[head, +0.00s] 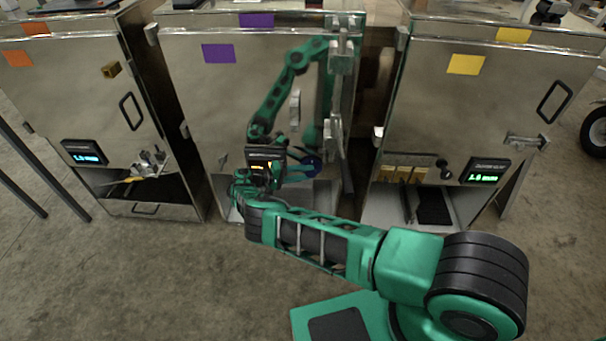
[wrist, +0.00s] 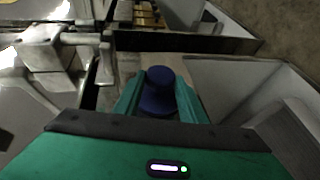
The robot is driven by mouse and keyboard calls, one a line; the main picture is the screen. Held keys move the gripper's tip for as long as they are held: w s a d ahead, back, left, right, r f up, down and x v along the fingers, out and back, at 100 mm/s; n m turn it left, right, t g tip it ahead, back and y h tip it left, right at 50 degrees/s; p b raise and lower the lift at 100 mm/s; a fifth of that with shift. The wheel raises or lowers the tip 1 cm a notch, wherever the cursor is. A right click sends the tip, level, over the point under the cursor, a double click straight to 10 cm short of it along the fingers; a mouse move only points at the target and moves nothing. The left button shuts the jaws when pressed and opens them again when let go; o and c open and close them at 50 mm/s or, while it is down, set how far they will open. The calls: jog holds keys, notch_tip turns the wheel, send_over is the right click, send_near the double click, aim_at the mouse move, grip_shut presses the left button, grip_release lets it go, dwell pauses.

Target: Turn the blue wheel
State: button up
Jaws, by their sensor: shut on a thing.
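The blue wheel (wrist: 158,88) is a dark blue, stepped round knob in the middle of the wrist view. The green fingers of my gripper (wrist: 160,104) stand on its left and right sides and are shut on it. In the head view the blue wheel (head: 312,166) is a small dark blue shape low on the front of the middle trailer (head: 220,110). My gripper (head: 296,170) reaches it from the left there, and my wrist partly hides that area.
A left trailer (head: 65,100) with orange patches and a right trailer (head: 490,100) with yellow patches flank the middle one. Metal latch hardware (wrist: 45,50) sits left of my fingers. An open metal compartment (wrist: 235,85) lies to their right. Concrete floor (head: 150,270) is clear in front.

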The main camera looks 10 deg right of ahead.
jog(key=shift+f+h, duration=0.3)
jog(key=shift+f, duration=0.1)
jog(key=o, duration=1)
jog(key=shift+f, duration=0.1)
jog(key=shift+r, duration=0.25)
